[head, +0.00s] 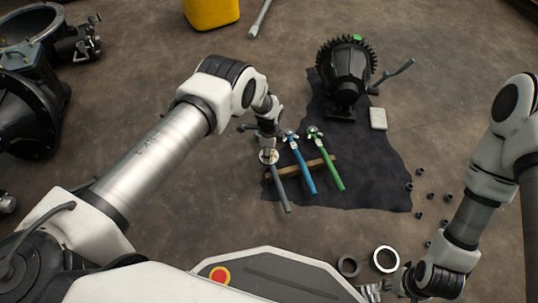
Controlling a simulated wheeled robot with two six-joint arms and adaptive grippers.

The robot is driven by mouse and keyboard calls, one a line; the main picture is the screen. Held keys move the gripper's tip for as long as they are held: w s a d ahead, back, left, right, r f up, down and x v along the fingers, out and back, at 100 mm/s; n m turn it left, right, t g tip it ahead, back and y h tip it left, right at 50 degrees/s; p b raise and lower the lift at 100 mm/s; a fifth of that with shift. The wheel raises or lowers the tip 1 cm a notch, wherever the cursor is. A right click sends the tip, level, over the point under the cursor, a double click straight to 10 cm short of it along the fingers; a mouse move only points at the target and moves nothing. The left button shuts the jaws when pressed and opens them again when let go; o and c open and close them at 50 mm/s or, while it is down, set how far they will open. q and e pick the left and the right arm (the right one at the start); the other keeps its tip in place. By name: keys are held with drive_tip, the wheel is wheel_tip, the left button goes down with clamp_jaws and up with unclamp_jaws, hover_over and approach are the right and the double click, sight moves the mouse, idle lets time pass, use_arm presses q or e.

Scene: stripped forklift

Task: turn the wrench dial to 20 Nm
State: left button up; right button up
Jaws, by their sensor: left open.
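A grey-handled wrench (282,193) lies at the left of a row of three, with a pale round dial (268,157) at its upper end. A blue wrench (303,170) and a green wrench (327,163) lie to its right. The wrenches rest across a wooden strip (318,163). My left gripper (265,144) is open, at the grey wrench's dial end, and partly covers it. Whether it touches the dial cannot be told. The dial's reading is too small to make out. My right gripper (372,292) is low at the right, partly cut off by the bottom edge.
A dark cloth (375,180) lies under part of the row. A black geared housing (345,75) and a pale block (378,118) are behind. Two rings (386,259) and several small dark nuts (432,195) lie at right. A yellow container (212,12) stands at the back.

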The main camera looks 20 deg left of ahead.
use_arm(q)
drive_tip(key=shift+f, duration=0.1)
clamp_jaws()
drive_tip(key=shift+n, duration=0.4)
use_arm(e)
drive_tip(key=shift+f, duration=0.2)
use_arm(q)
drive_tip(key=n+b, duration=0.1)
drive_tip(key=n, duration=0.3)
drive_tip(key=shift+f, duration=0.1)
drive_tip(key=n+b, duration=0.1)
drive_tip(key=n, duration=0.5)
drive_tip(key=shift+n, duration=0.4)
drive_tip(key=n, duration=0.6)
drive_tip(key=shift+b, duration=0.35)
use_arm(e)
wheel_tip(320, 180, down, 3)
drive_tip(key=shift+w+r, duration=0.1)
drive_tip(key=shift+r, duration=0.1)
use_arm(q)
drive_tip(key=n, duration=0.6)
drive_tip(key=shift+b, duration=0.35)
use_arm(e)
drive_tip(key=shift+f, duration=0.3)
use_arm(q)
drive_tip(key=shift+n, duration=0.3)
